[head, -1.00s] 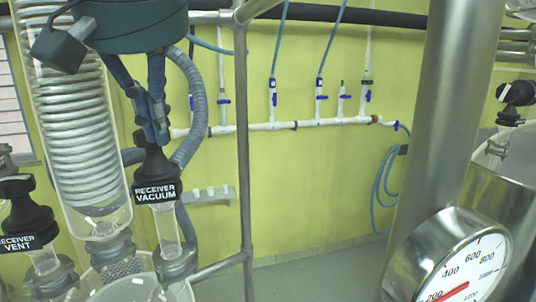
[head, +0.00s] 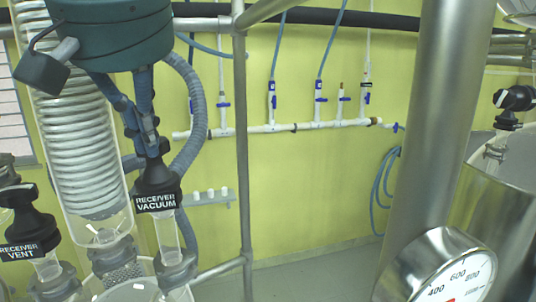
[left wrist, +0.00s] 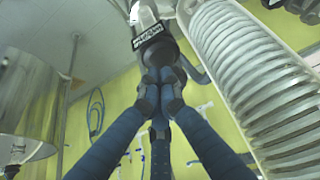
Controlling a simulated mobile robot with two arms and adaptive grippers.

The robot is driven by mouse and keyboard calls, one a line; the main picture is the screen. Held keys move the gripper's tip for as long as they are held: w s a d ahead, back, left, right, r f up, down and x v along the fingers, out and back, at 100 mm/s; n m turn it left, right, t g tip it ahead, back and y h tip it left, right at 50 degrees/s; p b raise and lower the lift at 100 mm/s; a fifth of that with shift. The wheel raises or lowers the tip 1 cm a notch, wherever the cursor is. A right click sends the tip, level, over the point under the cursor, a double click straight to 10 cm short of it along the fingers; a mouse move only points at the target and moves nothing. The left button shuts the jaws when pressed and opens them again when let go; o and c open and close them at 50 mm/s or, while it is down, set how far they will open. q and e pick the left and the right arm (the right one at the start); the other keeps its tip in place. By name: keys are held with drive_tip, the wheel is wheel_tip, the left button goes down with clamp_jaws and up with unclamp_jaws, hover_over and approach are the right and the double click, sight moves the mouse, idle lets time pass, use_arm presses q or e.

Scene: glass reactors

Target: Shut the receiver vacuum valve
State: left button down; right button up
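The receiver vacuum valve (head: 158,192) has a black knob with a white-lettered label and sits on a glass neck at the lower left of the head view. My left gripper (head: 150,150) comes down from above, with its blue-grey fingers closed together at the top of this knob. In the left wrist view the fingers (left wrist: 160,85) converge on the black knob (left wrist: 150,38), whose label shows upside down. The fingers hide part of the knob's top. My right gripper is not in view.
The receiver vent valve (head: 28,225) stands close by at the left. A glass coil condenser (head: 75,130) rises just behind my left gripper. A metal post (head: 243,150) stands to the right, and a pressure gauge (head: 450,275) is at the lower right.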

use_arm(q)
drive_tip(key=shift+s+a, duration=0.1)
drive_tip(key=shift+a, duration=0.4)
drive_tip(key=shift+a+f, duration=0.1)
drive_tip(key=shift+a, duration=0.25)
drive_tip(key=shift+s+a, duration=0.1)
drive_tip(key=shift+s, duration=0.15)
idle(0.3)
wheel_tip(320, 180, up, 6)
idle(0.5)
